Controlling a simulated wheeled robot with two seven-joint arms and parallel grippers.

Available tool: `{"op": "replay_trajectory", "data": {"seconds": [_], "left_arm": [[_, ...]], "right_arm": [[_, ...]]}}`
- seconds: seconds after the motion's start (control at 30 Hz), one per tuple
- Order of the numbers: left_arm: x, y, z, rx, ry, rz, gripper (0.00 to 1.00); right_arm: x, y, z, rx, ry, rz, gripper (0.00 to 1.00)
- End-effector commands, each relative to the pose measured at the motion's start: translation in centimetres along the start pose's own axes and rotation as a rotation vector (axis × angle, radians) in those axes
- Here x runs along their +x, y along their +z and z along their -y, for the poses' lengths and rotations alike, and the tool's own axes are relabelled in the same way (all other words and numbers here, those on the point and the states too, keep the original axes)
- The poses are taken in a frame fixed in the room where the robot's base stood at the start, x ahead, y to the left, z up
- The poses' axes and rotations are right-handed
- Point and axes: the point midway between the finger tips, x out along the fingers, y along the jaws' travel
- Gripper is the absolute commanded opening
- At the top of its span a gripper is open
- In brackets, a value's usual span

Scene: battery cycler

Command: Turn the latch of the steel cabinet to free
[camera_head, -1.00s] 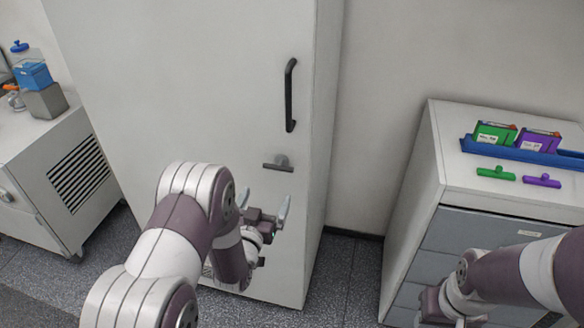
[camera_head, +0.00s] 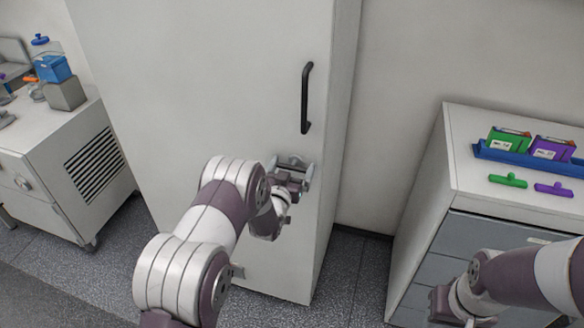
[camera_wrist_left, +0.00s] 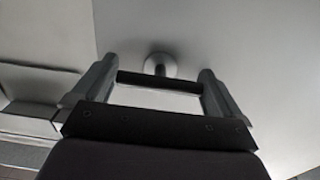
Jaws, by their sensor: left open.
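The tall steel cabinet (camera_head: 200,80) has a dark vertical handle (camera_head: 306,98) on its door. Below that handle is the latch, a dark bar on a round boss. In the left wrist view the latch bar (camera_wrist_left: 160,82) lies crosswise between the fingers, with its pale round boss (camera_wrist_left: 160,62) behind. My left gripper (camera_head: 292,169) is open at the latch, one finger at each end of the bar; it also shows in the left wrist view (camera_wrist_left: 156,88). In the head view the gripper mostly hides the latch. My right gripper (camera_head: 440,303) is low at the right, its fingers unclear.
A drawer cabinet (camera_head: 455,170) at the right carries a blue tray (camera_head: 490,153) with green and purple boxes. A green piece (camera_head: 508,180) and a purple piece (camera_head: 554,189) lie in front of it. A low vented cabinet (camera_head: 60,150) stands at the left.

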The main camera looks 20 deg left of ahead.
Motion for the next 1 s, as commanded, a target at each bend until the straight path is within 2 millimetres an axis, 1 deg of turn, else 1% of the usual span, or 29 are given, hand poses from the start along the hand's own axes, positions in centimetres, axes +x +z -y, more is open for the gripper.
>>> {"op": "replay_trajectory", "data": {"seconds": [0.03, 0.07, 0.1, 0.13, 0.37, 0.57, 0.77, 1.0], "left_arm": [[0.0, 0.0, 0.0, 0.0, 0.0, 0.0, 0.94], [0.0, 0.0, 0.0, 0.0, 0.0, 0.0, 0.84], [0.0, 0.0, 0.0, 0.0, 0.0, 0.0, 0.71], [0.0, 0.0, 0.0, 0.0, 0.0, 0.0, 0.63], [0.0, 0.0, 0.0, 0.01, -0.001, -0.001, 0.63], [0.0, 0.2, 0.0, 0.079, -0.001, -0.003, 0.63], [0.0, 0.3, 0.0, 0.226, -0.001, -0.004, 0.63], [0.0, 0.4, 0.0, 0.452, -0.002, -0.004, 0.63]], "right_arm": [[0.0, 0.0, 0.0, 0.0, 0.0, 0.0, 0.43], [0.0, 0.0, 0.0, 0.0, 0.0, 0.0, 0.43], [0.0, 0.0, 0.0, 0.0, 0.0, 0.0, 0.43], [0.0, 0.0, 0.0, 0.0, 0.0, 0.0, 0.43], [0.2, 0.0, 0.0, 0.0, 0.0, 0.0, 0.43], [1.1, 0.1, 0.0, 0.0, 0.0, 0.0, 0.43], [2.7, 0.3, 0.0, 0.0, 0.0, 0.0, 0.43], [5.0, 0.6, 0.0, 0.0, 0.0, 0.0, 0.43]]}}
